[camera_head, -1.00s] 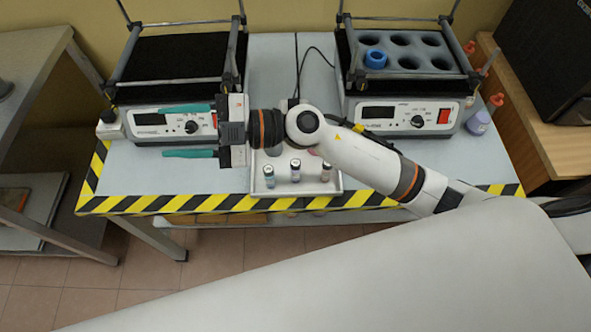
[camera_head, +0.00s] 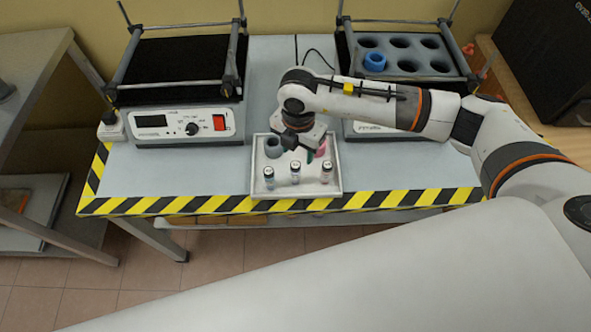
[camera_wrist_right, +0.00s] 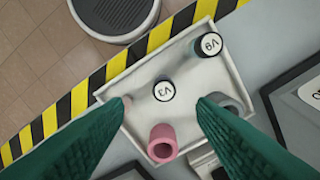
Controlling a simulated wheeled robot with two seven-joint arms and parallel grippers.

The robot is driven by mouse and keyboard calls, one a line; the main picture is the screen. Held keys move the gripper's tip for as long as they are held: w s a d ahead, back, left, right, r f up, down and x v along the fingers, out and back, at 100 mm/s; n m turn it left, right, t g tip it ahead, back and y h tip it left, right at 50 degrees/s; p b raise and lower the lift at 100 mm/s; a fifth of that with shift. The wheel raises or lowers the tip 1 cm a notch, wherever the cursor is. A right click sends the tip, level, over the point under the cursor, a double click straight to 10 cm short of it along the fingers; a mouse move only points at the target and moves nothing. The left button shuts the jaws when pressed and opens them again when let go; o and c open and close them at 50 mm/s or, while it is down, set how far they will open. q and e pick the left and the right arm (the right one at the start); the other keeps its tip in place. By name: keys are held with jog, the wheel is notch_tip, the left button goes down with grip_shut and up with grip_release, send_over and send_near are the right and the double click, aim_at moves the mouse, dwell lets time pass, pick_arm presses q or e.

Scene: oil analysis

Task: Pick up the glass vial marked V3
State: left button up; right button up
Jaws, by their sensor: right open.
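The glass vial V3 (camera_wrist_right: 165,91) stands upright in a white tray, with a white marked cap. It appears to be the middle vial (camera_head: 295,172) of the front row in the head view. My right gripper (camera_wrist_right: 163,101) is open and points down over the tray, its green fingers either side of V3 in the wrist view, without visible contact. In the head view the wrist mostly hides this gripper (camera_head: 309,156). Vial V9 (camera_wrist_right: 209,44) stands beside V3. A third vial (camera_head: 326,173) is at the right, largely hidden by a finger in the wrist view. My left gripper is not in view.
The white tray (camera_head: 256,190) also holds a grey cup (camera_wrist_right: 228,104) and a pink cup (camera_wrist_right: 162,143) behind the vials. Two devices with control panels stand behind, one at the left (camera_head: 185,127). The table left of the tray (camera_head: 180,175) is clear.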

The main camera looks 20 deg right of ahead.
aim_at(296, 164)
jog(key=shift+f, duration=0.95)
jog(key=shift+a+f+p, duration=0.15)
jog(key=shift+f+p, duration=0.3)
jog(key=shift+f, duration=0.95)
jog(key=shift+a+f+p, duration=0.15)
jog(key=shift+f+p, duration=0.3)
jog(key=shift+f, duration=0.9)
jog(key=shift+c, duration=0.5)
jog(key=c, duration=1)
jog(key=shift+o, duration=0.2)
jog(key=shift+w+r, duration=0.1)
